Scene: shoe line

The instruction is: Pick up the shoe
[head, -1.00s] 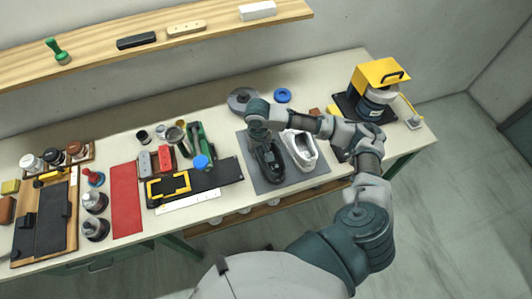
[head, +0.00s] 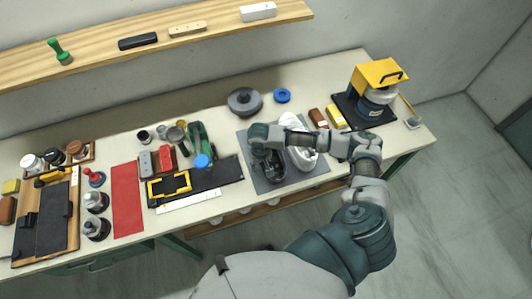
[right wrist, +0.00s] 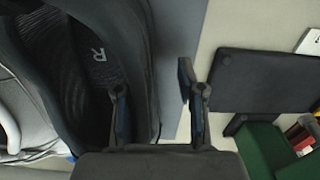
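A dark shoe (head: 276,177) lies on the grey mat (head: 314,174), largely hidden by my right arm in the head view. In the right wrist view the dark shoe (right wrist: 70,70) fills the left side, with an "R" inside. A white shoe (head: 303,157) lies just right of it, partly covered by the arm. My right gripper (right wrist: 160,105) is open, its two fingers apart with the dark shoe's side edge between them in the picture. One finger overlaps the shoe, the other is outside it. Contact cannot be told. My left gripper is not in view.
Left of the mat lie a black tray (head: 222,175) with a yellow frame, a green tool (head: 197,140) and a red mat (head: 126,198). A grey disc (head: 244,101) and a blue ring (head: 282,95) lie behind. A yellow machine (head: 378,75) stands at right.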

